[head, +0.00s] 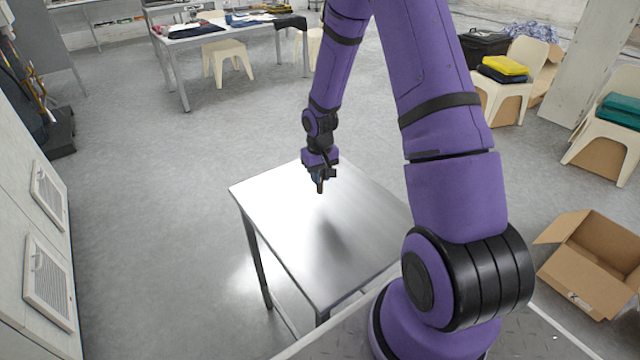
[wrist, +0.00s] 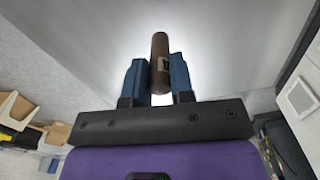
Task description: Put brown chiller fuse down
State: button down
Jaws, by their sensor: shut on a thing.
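The brown chiller fuse (wrist: 159,48) is a small brown cylinder. In the wrist view it stands between the two blue fingers of my gripper (wrist: 159,82), which is shut on it. In the head view my gripper (head: 319,178) points down over the far part of a bare metal table (head: 310,235). The fuse shows there only as a small dark tip below the fingers. I cannot tell for sure whether the fuse touches the tabletop.
The metal tabletop is otherwise clear. An open cardboard box (head: 592,262) stands on the floor at the right. White cabinets (head: 40,235) line the left. A table with folded clothes (head: 228,30) and cream stools (head: 228,62) are at the back.

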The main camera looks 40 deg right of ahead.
aim_at(320, 193)
jog(key=shift+f, duration=1.6)
jog(key=shift+f, duration=0.15)
jog(key=c, duration=1)
grip_release()
